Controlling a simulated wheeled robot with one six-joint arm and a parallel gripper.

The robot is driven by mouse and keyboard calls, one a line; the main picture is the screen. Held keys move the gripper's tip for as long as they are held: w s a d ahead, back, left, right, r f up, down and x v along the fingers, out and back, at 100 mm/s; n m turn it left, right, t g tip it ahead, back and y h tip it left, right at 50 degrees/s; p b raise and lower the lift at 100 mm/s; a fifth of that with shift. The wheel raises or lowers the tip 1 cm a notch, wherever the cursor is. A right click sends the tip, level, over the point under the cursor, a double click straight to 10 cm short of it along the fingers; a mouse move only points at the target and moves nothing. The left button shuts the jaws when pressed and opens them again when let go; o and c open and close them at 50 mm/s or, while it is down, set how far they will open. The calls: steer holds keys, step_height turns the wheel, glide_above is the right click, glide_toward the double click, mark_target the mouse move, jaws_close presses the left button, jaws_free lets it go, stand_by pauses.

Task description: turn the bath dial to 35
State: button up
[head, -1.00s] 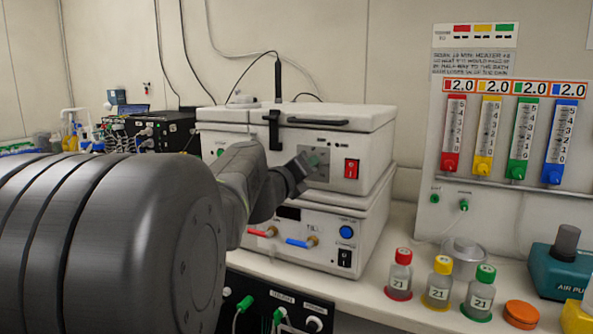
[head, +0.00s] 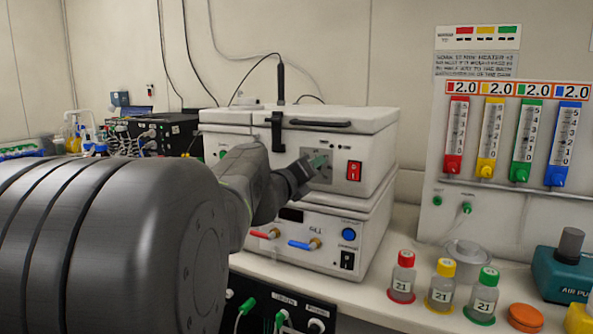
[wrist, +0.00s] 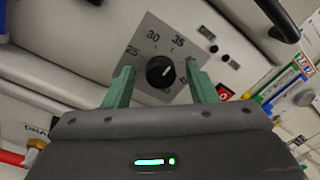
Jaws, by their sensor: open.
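The bath dial (wrist: 160,71) is a round black knob on a grey plate marked 25, 30 and 35, with further marks partly hidden. A small pale pointer mark on it seems to face up and right; its exact reading is unclear. My gripper (wrist: 159,68) is open, its two green fingers on either side of the dial in the wrist view. I cannot tell whether they touch it. In the head view, my gripper (head: 316,163) is at the plate on the white water bath (head: 376,160) and hides the dial.
A red switch (head: 354,171) is just right of the plate. A black lid handle (head: 320,125) is above. Below are red and blue taps (head: 300,244). Capped bottles (head: 440,290) stand on the bench at the front right.

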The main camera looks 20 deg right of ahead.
steer(key=v, duration=1.3)
steer(key=shift+s+a, duration=0.2)
steer(key=shift+a, duration=0.15)
steer(key=shift+d, duration=0.1)
steer(key=x, duration=1.3)
steer(key=shift+w+d, duration=0.25)
steer(key=shift+d, duration=0.05)
